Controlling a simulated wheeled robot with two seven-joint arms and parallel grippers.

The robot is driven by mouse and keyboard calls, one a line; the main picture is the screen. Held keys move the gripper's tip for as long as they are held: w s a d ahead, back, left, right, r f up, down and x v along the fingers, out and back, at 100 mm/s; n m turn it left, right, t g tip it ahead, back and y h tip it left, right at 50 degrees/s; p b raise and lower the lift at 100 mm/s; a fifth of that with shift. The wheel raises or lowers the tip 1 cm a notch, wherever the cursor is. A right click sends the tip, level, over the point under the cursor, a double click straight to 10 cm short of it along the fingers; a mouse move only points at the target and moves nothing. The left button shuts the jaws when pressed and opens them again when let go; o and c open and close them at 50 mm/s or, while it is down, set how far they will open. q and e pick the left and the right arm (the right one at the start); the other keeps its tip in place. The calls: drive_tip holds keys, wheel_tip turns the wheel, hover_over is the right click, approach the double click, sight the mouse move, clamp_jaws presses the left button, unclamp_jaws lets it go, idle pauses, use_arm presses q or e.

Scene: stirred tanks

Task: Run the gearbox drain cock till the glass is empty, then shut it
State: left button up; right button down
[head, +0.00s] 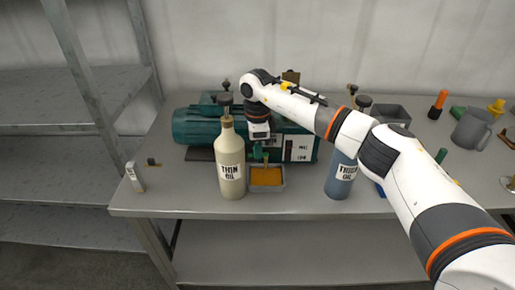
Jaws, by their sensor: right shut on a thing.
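The green gearbox (196,128) lies on the bench against the back wall. Its front carries a white panel (301,150) with level marks that seem to read full and low; the level in the glass is too small to tell. My right gripper (259,141) points down at the gearbox front, shut on what looks like the green drain cock (257,153), mostly hidden by the gripper. Below it a grey tray (267,190) holds amber oil (266,176). A thin amber line between cock and oil may be a stream; I cannot be sure. My left gripper is not in view.
A cream bottle marked thin oil (231,172) stands just left of the tray. A blue bottle marked thicker oil (340,177) stands right, partly behind my arm. A grey jug (472,130) and an orange-topped bottle (438,104) are at far right. The bench front left is mostly clear.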

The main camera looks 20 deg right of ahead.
drive_tip(key=shift+r, duration=0.1)
drive_tip(key=c, duration=1.6)
unclamp_jaws()
drive_tip(key=shift+o, duration=0.6)
drive_tip(key=shift+s+r, duration=0.1)
